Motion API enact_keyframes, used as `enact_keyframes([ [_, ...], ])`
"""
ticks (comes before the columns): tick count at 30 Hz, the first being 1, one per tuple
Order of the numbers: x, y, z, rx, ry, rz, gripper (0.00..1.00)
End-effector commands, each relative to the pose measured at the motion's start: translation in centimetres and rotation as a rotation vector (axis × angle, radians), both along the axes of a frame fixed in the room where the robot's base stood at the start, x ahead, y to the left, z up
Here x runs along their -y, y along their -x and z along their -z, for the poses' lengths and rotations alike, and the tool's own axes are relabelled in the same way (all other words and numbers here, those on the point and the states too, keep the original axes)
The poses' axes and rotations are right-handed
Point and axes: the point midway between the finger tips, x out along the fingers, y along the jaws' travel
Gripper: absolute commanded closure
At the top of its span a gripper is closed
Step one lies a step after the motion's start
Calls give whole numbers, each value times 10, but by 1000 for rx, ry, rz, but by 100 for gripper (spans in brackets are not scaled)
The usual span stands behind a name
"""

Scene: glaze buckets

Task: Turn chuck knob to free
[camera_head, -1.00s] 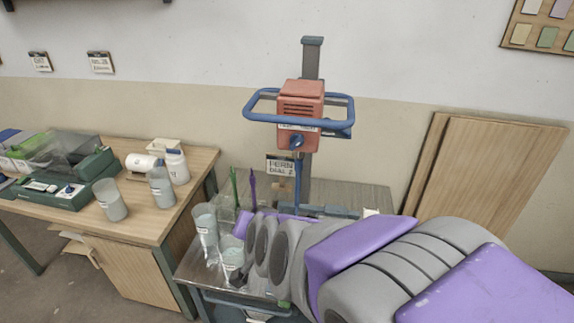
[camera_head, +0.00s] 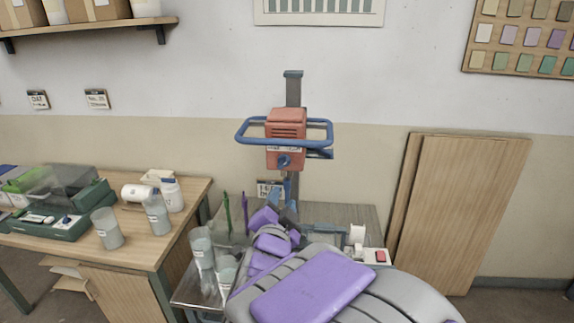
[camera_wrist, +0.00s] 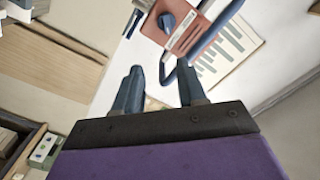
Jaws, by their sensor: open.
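The mixer is a red motor head (camera_head: 286,138) on a grey post, with a blue loop handle (camera_head: 240,132) around it. A blue knob (camera_head: 284,161) sits low on the front of the head. The wrist view also shows the red head (camera_wrist: 178,30) and the blue knob (camera_wrist: 167,21), above and beyond my fingers. My gripper (camera_wrist: 158,82) is open, with nothing between its two blue fingers. In the head view my gripper (camera_head: 280,200) is just below the motor head, apart from the knob. My purple and grey arm hides part of the bench below.
A metal bench (camera_head: 345,216) stands under the mixer, with clear beakers (camera_head: 202,247) at its left and a small box with a red switch (camera_head: 380,256) at its right. A wooden table (camera_head: 150,250) with bottles stands left. Wooden boards (camera_head: 470,210) lean on the wall.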

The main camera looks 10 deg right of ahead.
Motion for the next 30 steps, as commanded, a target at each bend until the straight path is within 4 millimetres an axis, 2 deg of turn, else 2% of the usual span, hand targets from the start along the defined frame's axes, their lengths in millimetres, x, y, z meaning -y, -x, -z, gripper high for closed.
enact_keyframes([
  [4, -7, -14, -3, -4, 4, -3, 60],
  [7, -5, -33, 0, 0, 9, -1, 60],
  [21, 40, -115, 2, 2, -5, 1, 60],
  [30, 35, -146, 0, 4, 7, -4, 60],
])
